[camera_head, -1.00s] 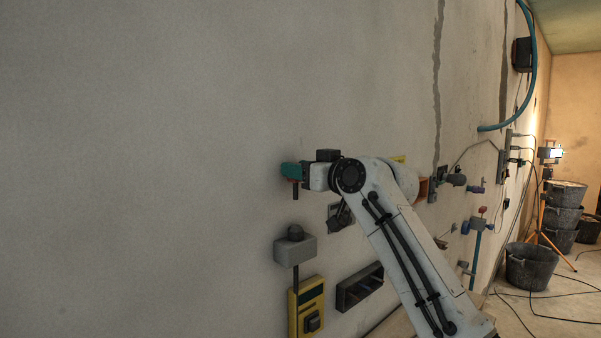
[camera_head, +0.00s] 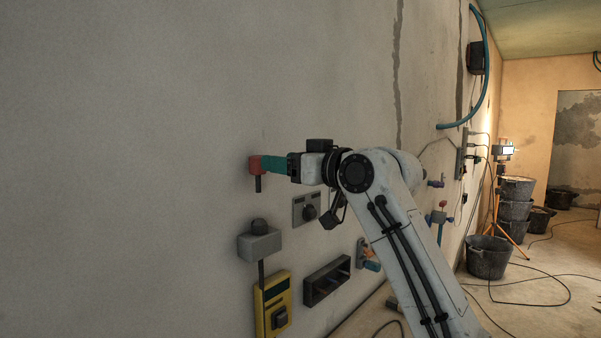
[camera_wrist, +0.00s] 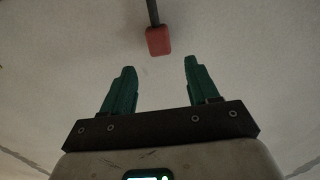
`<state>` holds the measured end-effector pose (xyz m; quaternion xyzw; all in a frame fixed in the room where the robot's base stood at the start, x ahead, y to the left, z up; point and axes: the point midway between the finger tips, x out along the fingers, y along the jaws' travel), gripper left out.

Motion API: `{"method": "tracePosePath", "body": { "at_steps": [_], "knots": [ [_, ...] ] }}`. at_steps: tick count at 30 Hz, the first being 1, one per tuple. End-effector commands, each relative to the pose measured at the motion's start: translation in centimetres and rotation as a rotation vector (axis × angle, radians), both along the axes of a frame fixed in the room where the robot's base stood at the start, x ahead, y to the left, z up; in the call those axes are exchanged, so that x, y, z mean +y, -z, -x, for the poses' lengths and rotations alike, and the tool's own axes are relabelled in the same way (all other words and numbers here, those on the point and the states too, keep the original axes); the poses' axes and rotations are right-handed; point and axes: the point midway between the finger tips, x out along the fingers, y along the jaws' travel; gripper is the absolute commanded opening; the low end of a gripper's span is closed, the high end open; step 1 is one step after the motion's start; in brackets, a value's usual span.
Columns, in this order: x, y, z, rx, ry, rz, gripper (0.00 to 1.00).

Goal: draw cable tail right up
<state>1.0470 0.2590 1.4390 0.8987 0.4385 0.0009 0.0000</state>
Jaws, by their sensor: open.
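The cable tail shows as a red block (camera_head: 256,164) with a short dark stub (camera_head: 258,184) hanging below it, against the plaster wall. In the wrist view the red block (camera_wrist: 158,41) lies just beyond the fingertips, near the middle, with its dark cable (camera_wrist: 153,12) running to the top edge. My gripper (camera_head: 270,164) has teal fingers pointing left at the red block. In the wrist view my gripper (camera_wrist: 160,67) is open, with bare wall between the fingers and nothing held. The block is apart from both fingers there.
Below stand a grey box with a dark knob (camera_head: 260,243), a yellow device (camera_head: 272,302), a grey plate with a knob (camera_head: 306,209) and a dark open tray (camera_head: 327,281). Buckets (camera_head: 488,257) and loose cables lie on the floor at right. The wall at left is bare.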

Motion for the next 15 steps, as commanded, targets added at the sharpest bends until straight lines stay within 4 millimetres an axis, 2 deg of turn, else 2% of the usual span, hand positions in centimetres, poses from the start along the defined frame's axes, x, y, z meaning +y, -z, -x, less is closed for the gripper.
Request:
{"method": "tracePosePath", "body": {
  "at_steps": [3, 6, 15],
  "knots": [
    [-1.7, 0.2, 1.2, -0.003, 0.002, -0.002, 0.60],
    [-2.5, 0.1, 1.9, -0.001, 0.001, -0.002, 0.60],
    [-3.2, 0.0, 2.5, 0.001, 0.001, -0.001, 0.60]
  ]
}}
